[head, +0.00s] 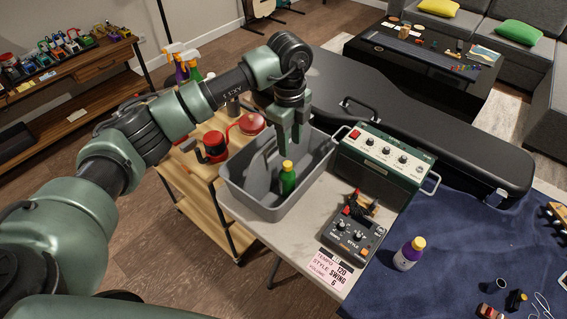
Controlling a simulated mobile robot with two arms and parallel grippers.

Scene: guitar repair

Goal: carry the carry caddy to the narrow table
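The grey carry caddy (250,202) stands upright at the near left end of a light grey table top (305,222). A green bottle with a yellow cap (288,180) stands in it. The caddy's raised middle divider (262,168) is partly hidden by my gripper. My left gripper (292,145) points down over the caddy, its two fingers apart with a gap between them. I cannot tell whether they touch the handle. My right gripper is out of view. Which surface is the narrow table is not clear; a long wooden console (75,72) stands at the upper left.
A green amplifier (385,160), a dark pedal unit (353,236) and a tempo card (335,268) sit right of the caddy. A black guitar case (430,130) lies behind. A wooden cart (192,172) with red items and spray bottles stands left. Wooden floor (170,260) is open nearby.

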